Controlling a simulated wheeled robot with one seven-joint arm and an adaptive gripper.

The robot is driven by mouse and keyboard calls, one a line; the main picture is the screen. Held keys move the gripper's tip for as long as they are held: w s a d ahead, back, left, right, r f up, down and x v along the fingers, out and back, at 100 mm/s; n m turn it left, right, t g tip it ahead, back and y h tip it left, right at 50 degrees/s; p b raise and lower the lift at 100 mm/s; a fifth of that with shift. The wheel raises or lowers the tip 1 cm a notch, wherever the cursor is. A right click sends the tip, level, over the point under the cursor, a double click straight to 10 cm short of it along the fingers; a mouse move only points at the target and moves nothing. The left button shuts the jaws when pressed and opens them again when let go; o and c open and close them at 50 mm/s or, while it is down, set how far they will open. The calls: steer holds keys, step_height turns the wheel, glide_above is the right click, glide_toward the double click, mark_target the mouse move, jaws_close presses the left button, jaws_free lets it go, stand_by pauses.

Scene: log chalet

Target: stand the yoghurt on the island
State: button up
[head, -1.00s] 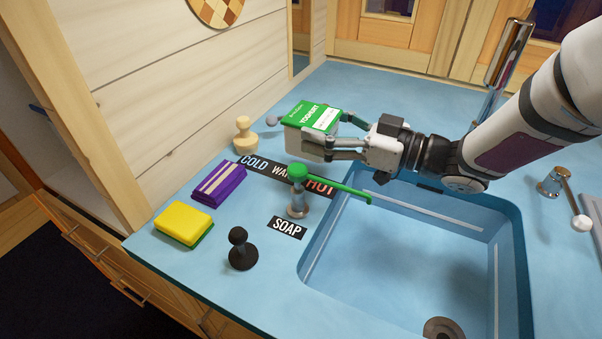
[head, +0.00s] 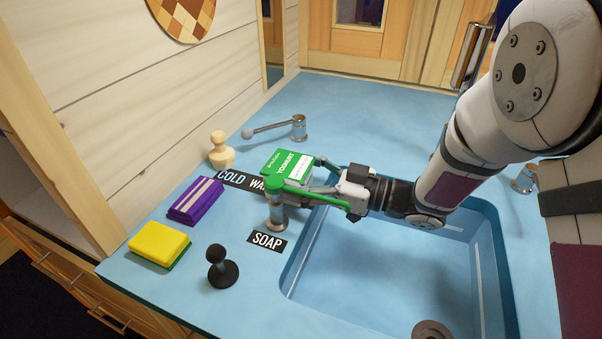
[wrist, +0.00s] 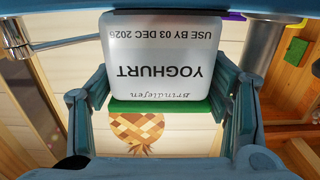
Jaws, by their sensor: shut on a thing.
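In the head view the tub is beside the green-topped soap pump, partly hidden by the pump's spout. The blue worktop (head: 375,110) is around the sink; I cannot tell whether the tub touches it.
The soap pump (head: 277,208) stands close in front of the tub. The sink (head: 390,270) lies to the right. A tap lever (head: 275,128) is behind.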

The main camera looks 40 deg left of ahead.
steer(key=shift+f, duration=0.15)
steer(key=o, duration=1.5)
steer(key=shift+w+d+r, duration=0.1)
steer(key=shift+d+r, duration=0.1)
steer(key=v, duration=1.1)
steer(key=shift+d, duration=0.3)
